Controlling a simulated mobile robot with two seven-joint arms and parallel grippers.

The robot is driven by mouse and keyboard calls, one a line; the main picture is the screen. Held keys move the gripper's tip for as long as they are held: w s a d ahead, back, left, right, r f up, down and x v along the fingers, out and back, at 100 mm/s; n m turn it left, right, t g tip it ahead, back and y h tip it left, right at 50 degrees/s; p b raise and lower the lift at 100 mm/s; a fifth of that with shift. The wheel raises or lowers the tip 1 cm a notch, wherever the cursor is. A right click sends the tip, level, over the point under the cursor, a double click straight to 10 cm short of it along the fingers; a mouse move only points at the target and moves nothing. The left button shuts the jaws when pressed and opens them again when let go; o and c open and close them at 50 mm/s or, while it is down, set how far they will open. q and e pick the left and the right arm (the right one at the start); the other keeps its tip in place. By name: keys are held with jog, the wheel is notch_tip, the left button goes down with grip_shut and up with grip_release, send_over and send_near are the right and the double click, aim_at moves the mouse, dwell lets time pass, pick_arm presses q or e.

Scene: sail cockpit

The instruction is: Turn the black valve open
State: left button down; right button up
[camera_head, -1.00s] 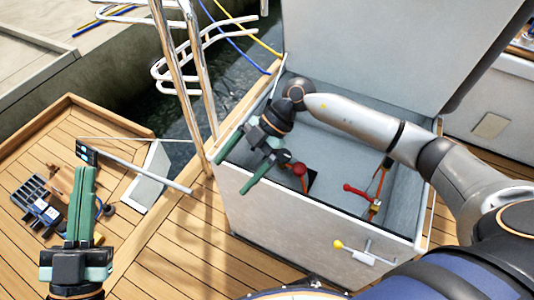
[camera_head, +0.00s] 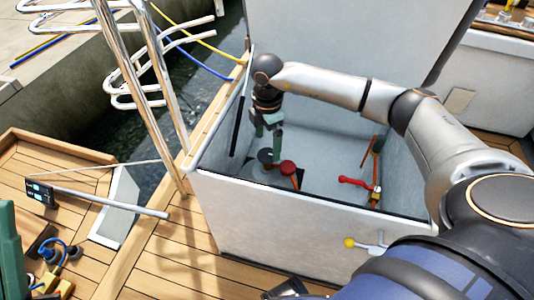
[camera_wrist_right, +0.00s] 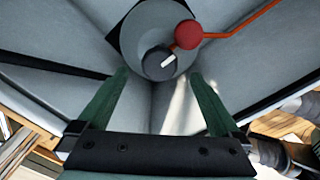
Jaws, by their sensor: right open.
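The black valve (camera_wrist_right: 158,61) is a round black knob with a white mark, on a grey round fitting in the right wrist view. It also shows inside the open locker in the head view (camera_head: 265,156). My right gripper (camera_head: 267,134) points down into the locker, just above the black valve. Its green fingers are open and empty, and in the right wrist view (camera_wrist_right: 160,76) they lie apart on either side below the knob. My left gripper (camera_head: 10,250) shows only as a green part at the left edge; its jaws are cut off.
A red knob (camera_wrist_right: 188,34) with an orange-red pipe sits close beside the black valve. A red lever (camera_head: 354,181) is further right in the locker. The locker's walls (camera_head: 290,200) and raised lid (camera_head: 350,40) surround my right arm. Steel rails (camera_head: 125,75) stand left.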

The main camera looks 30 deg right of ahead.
aim_at(267, 154)
jog(key=shift+f+b, duration=0.5)
jog(key=shift+f, duration=1.45)
jog(key=c, duration=1.3)
